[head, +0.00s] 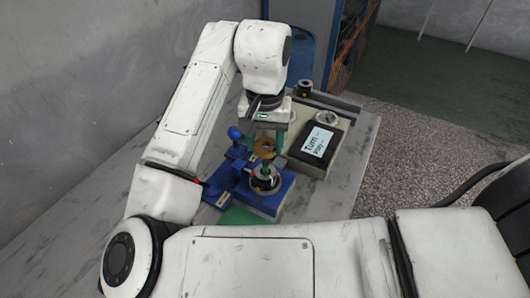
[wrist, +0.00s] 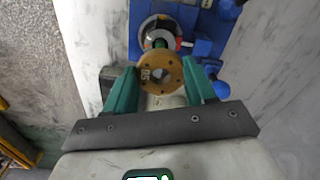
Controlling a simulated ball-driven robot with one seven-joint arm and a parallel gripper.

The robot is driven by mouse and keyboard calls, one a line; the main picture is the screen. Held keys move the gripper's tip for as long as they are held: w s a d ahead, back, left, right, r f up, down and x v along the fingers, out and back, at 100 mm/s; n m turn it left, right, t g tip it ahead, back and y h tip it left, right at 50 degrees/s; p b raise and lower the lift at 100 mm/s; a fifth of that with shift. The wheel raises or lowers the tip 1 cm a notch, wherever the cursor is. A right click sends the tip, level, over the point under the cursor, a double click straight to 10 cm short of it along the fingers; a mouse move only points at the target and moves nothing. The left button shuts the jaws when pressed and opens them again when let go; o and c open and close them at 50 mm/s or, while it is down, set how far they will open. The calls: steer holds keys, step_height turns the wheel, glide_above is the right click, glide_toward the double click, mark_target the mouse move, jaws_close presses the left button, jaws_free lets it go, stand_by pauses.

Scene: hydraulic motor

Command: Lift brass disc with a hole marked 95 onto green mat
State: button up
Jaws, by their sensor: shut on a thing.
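My gripper (head: 266,140) is shut on a brass disc (head: 264,153) and holds it above the blue fixture. In the wrist view the disc (wrist: 161,84) sits between the two green fingers (wrist: 160,70). It has a centre hole and small holes around it. The green mat (head: 238,217) lies on the table left of the fixture's front, partly hidden by my arm.
The blue fixture (head: 270,203) with a round metal socket (head: 265,184) stands below the disc; the fixture also shows in the wrist view (wrist: 205,20). A box with a lit display (head: 317,143) stands to its right. A small dark cylinder (head: 304,88) is behind.

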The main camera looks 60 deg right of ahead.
steer(key=shift+r, duration=1.05)
steer(key=shift+r, duration=0.1)
steer(key=shift+r+p, duration=0.7)
steer(key=shift+p, duration=0.35)
